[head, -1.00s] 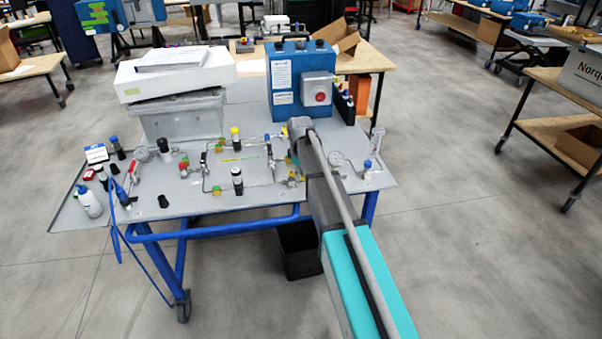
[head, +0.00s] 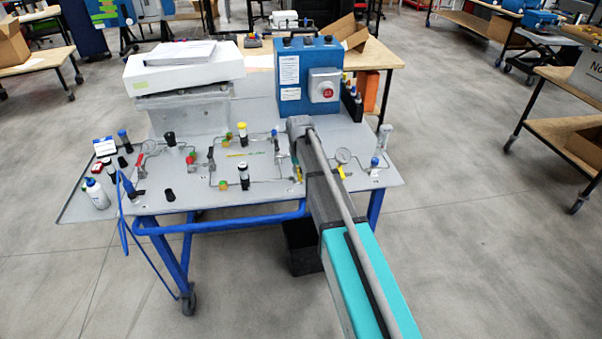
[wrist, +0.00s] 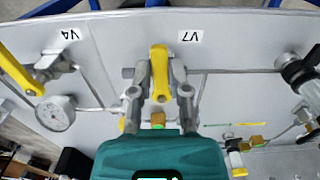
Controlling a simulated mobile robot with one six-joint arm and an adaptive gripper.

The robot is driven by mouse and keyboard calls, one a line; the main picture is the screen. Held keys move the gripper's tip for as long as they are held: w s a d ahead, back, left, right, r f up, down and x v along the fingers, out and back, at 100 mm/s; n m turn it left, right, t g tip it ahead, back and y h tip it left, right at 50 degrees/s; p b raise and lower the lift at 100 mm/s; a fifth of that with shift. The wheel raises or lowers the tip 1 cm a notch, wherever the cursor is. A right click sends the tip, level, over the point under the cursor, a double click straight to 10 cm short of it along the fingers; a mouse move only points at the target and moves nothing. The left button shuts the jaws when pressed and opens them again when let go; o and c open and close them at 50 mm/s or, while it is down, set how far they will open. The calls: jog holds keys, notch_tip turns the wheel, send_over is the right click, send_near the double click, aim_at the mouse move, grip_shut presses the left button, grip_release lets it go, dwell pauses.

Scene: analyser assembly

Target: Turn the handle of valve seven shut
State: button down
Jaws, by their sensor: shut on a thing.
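The yellow handle of valve seven (wrist: 160,73) is in the wrist view, just below the upside-down V7 label (wrist: 190,36). It stands upright in the picture, across the line of the thin pipe. My gripper (wrist: 160,93) has one finger on each side of it and is shut on it. In the head view my arm hides most of this valve and the gripper. A small yellow piece (head: 299,173) shows beside my arm there; I cannot tell surely that it is this handle.
The V4 valve's yellow handle (wrist: 20,70) and a round gauge (wrist: 55,113) stand left in the wrist view. A black-capped fitting (wrist: 300,75) is at right. In the head view a blue box with a red button (head: 308,78) stands behind on the grey panel (head: 225,200).

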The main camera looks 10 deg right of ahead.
jog(key=shift+a, duration=0.1)
dwell(0.4)
jog(key=c, duration=0.6)
grip_release()
